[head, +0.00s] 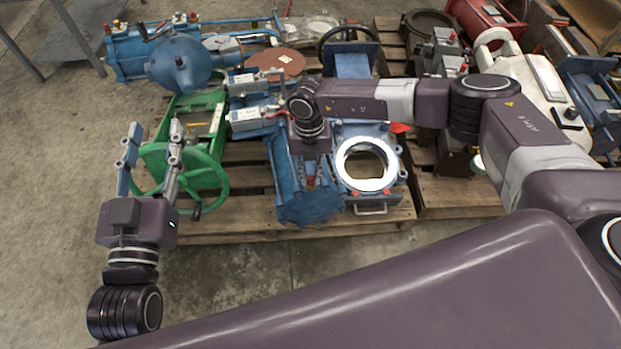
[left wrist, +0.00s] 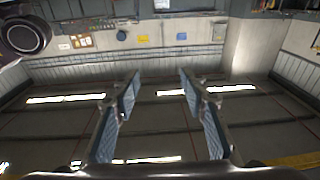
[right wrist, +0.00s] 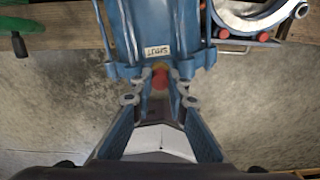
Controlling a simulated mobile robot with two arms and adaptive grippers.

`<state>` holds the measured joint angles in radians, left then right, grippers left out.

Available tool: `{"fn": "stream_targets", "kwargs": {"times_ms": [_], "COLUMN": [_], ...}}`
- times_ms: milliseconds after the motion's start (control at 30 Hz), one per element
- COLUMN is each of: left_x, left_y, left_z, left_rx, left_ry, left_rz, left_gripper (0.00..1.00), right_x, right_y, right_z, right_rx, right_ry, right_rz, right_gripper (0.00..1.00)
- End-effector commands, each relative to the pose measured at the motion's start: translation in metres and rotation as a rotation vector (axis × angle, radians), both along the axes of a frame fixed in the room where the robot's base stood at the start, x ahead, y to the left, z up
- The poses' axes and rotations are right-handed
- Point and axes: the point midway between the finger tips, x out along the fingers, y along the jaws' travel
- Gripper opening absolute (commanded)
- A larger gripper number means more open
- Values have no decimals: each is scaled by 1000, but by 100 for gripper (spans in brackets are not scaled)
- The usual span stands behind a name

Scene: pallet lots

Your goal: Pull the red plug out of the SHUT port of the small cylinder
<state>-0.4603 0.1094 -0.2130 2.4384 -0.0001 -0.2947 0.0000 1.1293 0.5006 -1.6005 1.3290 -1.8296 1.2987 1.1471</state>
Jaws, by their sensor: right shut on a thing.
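The small cylinder (head: 300,206) is a blue body lying at the front of the pallet; it also shows in the right wrist view (right wrist: 143,22). A white label (right wrist: 157,50) reading SHUT is on it. The red plug (right wrist: 159,77) sits just below that label, between the fingertips of my right gripper (right wrist: 160,86), which is shut on it. In the head view the right gripper (head: 310,176) is over the cylinder, largely covering the plug. Whether the plug is still seated in the port is hidden. My left gripper (head: 150,148) is open and empty, left of the cylinder.
More machinery fills the pallets behind. The concrete floor (head: 232,270) in front is clear.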

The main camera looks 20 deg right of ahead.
Motion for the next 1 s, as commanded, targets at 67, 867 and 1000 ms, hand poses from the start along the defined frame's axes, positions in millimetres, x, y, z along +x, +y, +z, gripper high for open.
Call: {"fn": "stream_targets", "kwargs": {"times_ms": [67,867,1000], "left_x": [0,0,-1], "left_y": [0,2,3], "left_z": [0,-17,-24], "left_rx": [0,21,27], "left_ry": [0,81,108], "left_rz": [0,3,5], "left_gripper": [40,40,40], "right_x": [0,1,1], "right_y": [0,0,0], "right_z": [0,6,7], "right_rx": [1,1,1], "right_ry": [0,-1,-1], "right_rz": [0,0,0], "right_gripper": [0,0,0]}}
